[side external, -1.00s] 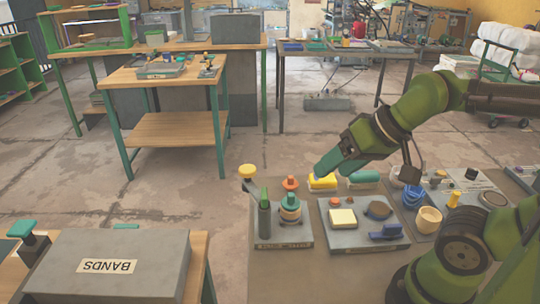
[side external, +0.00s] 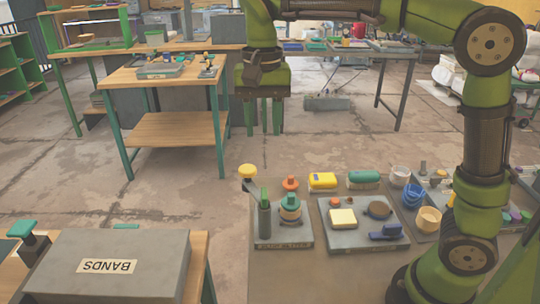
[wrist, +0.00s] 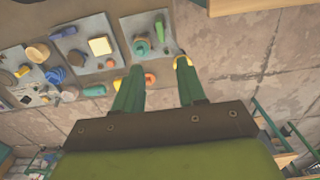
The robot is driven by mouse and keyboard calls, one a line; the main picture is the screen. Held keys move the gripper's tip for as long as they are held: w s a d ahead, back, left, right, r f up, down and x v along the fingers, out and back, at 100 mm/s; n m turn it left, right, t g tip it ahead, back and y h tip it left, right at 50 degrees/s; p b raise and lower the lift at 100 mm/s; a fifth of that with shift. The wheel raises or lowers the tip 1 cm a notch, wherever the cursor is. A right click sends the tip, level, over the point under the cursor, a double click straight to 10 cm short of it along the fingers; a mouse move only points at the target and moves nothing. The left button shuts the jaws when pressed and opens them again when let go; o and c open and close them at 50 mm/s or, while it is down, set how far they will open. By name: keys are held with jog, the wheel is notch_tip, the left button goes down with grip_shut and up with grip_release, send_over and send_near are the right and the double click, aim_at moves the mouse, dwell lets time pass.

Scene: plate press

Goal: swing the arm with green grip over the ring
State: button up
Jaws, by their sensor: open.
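A grey plate (side external: 285,240) on the near bench bears a dark green post with a green grip (side external: 264,196) at its top. A bar near it leads to a yellow knob (side external: 247,171). Right of the grip stands a round ring-like piece (side external: 290,212) with a teal top; an orange knob (side external: 290,184) is behind it. My gripper (side external: 264,132) hangs fingers down, well above and behind this plate, open and empty. In the wrist view the green grip (wrist: 159,28) and teal-topped piece (wrist: 142,46) lie beyond my fingertips (wrist: 160,66). The yellow knob is partly hidden by the right finger.
A second plate (side external: 360,240) with a cream block and a blue piece lies to the right. A yellow block (side external: 322,180) and a teal roll (side external: 363,179) lie behind it. A grey BANDS box (side external: 110,262) stands at front left. The air around my gripper is clear.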

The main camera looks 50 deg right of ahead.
aim_at(264, 192)
notch_tip(264, 192, down, 16)
jog(key=shift+f, duration=0.15)
dwell(0.3)
grip_shut()
